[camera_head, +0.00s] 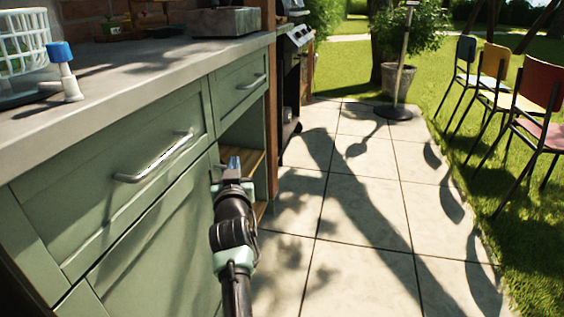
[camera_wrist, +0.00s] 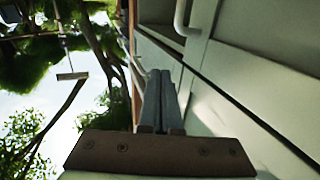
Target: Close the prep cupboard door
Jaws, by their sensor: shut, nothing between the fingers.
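The green prep cupboard stands on the left of the head view, with a green door panel (camera_head: 165,252) below its wide left drawer. The panel looks close to the cupboard front; I cannot tell whether it stands ajar. To its right, under the small drawer, an open bay shows wooden shelves (camera_head: 243,160). My gripper (camera_head: 233,163) is shut and empty, in front of this bay beside the panel's right edge. In the wrist view the shut fingers (camera_wrist: 162,95) point along a green cupboard surface (camera_wrist: 255,85) on the right. Contact cannot be made out.
The left drawer has a metal bar handle (camera_head: 155,160); the right drawer has a smaller one (camera_head: 252,82). A wire rack (camera_head: 25,45) and a blue-capped bottle (camera_head: 65,75) stand on the counter (camera_head: 130,72). Paving (camera_head: 365,200) is clear; chairs (camera_head: 535,110) stand on the right.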

